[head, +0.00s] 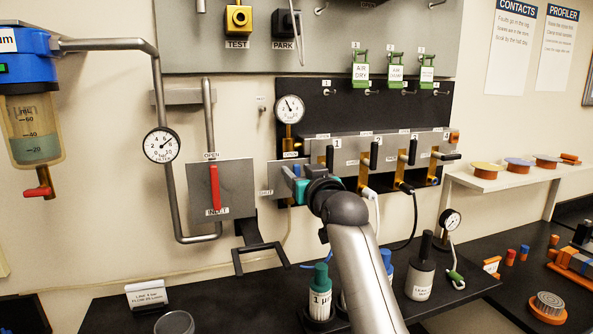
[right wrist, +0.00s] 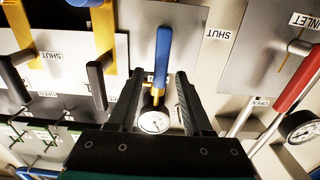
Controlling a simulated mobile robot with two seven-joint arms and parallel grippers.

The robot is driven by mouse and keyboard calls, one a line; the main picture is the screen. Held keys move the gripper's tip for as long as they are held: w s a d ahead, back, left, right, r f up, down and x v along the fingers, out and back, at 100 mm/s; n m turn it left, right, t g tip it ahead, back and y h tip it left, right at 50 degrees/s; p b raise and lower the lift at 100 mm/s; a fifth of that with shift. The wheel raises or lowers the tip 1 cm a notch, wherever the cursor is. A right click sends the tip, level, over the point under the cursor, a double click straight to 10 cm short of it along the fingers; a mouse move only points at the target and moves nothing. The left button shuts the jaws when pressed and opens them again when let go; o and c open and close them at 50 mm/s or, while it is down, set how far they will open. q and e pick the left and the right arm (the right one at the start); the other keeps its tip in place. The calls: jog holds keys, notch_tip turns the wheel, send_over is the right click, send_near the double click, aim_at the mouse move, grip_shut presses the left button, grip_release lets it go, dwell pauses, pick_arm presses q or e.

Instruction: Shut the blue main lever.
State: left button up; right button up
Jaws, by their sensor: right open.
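The blue main lever (right wrist: 163,58) shows in the right wrist view, its long axis running up the picture between my finger tips. A SHUT label lies to the right of it there. My right gripper (right wrist: 160,82) is open, one finger on each side of the lever, with a gap visible on both sides. In the head view my right gripper (head: 301,181) is at the grey panel below the round gauge, and it and its arm hide most of the lever. Contact with the lever cannot be made out. My left gripper is not in view.
Black-handled levers (head: 374,155) stand close to the right on the manifold. The red INLET lever (head: 214,187) is to the left. A gauge (head: 289,109) sits above.

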jog(key=shift+x, duration=0.8)
jog(key=shift+c, duration=0.2)
grip_shut()
